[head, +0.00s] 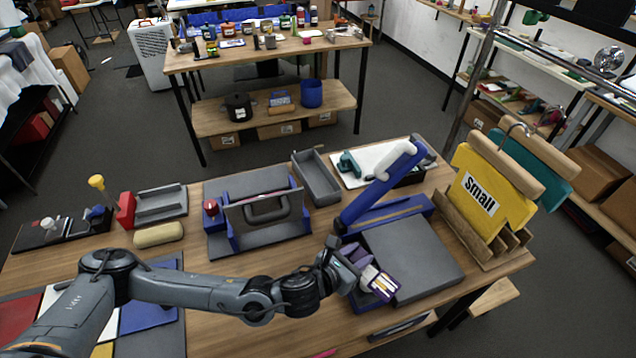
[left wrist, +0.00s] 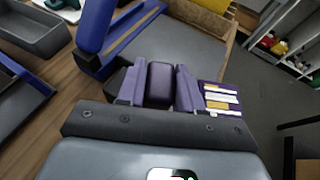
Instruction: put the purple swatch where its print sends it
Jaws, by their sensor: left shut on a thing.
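The purple swatch (head: 381,284) is in my left gripper (head: 358,268), at the front left corner of a blue-armed press's grey plate (head: 412,258). Its face has white and yellow printed bars, too small to read. In the left wrist view, the swatch (left wrist: 222,101) sticks out to the right of my left gripper (left wrist: 160,88), with a dark purple part between the fingers. I cannot tell whether the swatch touches the plate. A yellow hanging piece marked "Small" (head: 487,190) and a teal one (head: 538,168) hang at the right. My right gripper is not in view.
The raised blue press arm (head: 383,183) stands behind the plate. Left of it are a second press with a grey handle (head: 268,207) and an empty grey tray (head: 317,178). Coloured flat panels (head: 150,305) lie at the front left. A wooden rack (head: 480,243) is at right.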

